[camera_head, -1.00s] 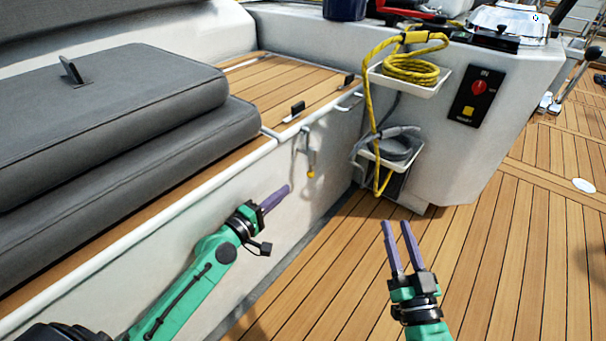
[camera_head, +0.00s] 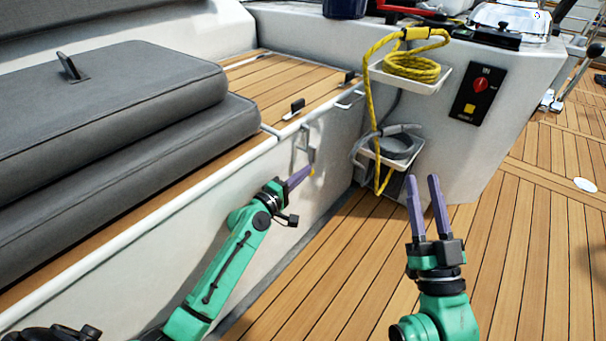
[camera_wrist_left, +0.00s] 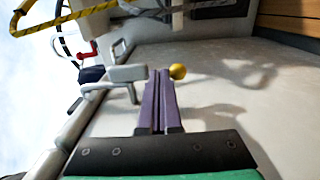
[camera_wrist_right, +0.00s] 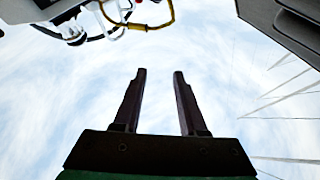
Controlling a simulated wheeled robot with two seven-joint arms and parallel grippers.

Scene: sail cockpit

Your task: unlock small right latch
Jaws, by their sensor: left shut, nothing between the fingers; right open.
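The small latch (camera_head: 307,140) is a grey metal piece on the white side wall, just below the rim of the teak-topped locker. A yellow ball (camera_head: 313,173) is at its lower end. My left gripper (camera_head: 307,171) is shut and empty, its purple fingertips at the latch's lower part. In the left wrist view, the fingers (camera_wrist_left: 158,72) reach up between the grey latch (camera_wrist_left: 127,73) and the yellow ball (camera_wrist_left: 178,71); I cannot tell whether they touch. My right gripper (camera_head: 424,178) is open and empty over the teak floor, and its fingers (camera_wrist_right: 160,75) show against sky.
Grey cushions (camera_head: 120,110) lie on the bench at left. Yellow rope (camera_head: 412,64) and a grey coil (camera_head: 396,146) sit in white holders to the right of the latch. A red-switch panel (camera_head: 478,92) is farther right.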

